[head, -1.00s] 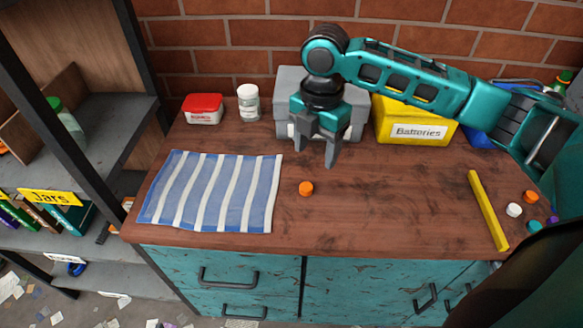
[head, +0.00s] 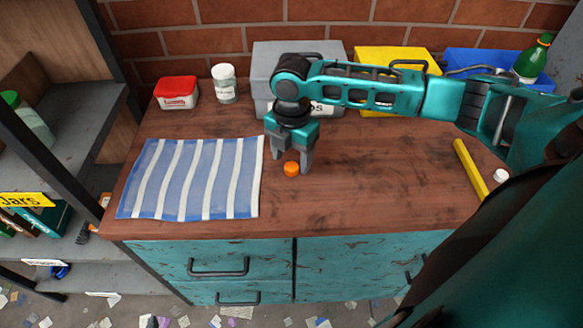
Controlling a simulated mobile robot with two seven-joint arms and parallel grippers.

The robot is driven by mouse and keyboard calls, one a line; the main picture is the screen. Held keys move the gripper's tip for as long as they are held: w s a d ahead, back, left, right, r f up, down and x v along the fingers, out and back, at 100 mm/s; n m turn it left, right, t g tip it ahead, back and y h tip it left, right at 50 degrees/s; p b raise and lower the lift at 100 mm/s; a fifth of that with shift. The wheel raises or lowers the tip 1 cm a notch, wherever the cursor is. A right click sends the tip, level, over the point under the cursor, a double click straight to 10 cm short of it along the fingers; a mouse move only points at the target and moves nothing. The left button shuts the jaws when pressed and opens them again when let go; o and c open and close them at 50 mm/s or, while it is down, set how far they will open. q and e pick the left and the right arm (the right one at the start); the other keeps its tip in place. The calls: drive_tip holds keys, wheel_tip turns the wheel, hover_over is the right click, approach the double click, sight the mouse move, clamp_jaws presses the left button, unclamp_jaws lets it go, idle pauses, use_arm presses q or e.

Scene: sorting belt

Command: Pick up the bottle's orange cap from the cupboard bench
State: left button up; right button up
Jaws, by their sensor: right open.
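The orange cap (head: 291,169) lies on the wooden top of the cupboard bench (head: 330,205), to the right of the striped cloth. My right gripper (head: 291,165) points down at the cap, its jaws open. Its fingertips are close to the cap, just behind or above it in the picture. I cannot tell whether they touch it. My left gripper is not in view.
A blue and white striped cloth (head: 190,178) lies at left. A red box (head: 176,93), a white-lidded jar (head: 224,84), a grey toolbox (head: 262,75), a yellow box (head: 375,58) and a blue box (head: 470,62) stand along the back. A yellow bar (head: 470,168) and a white cap (head: 501,175) lie at right.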

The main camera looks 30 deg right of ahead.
drive_tip(key=shift+f, duration=0.95)
drive_tip(key=shift+c, duration=0.2)
drive_tip(key=c, duration=1.1)
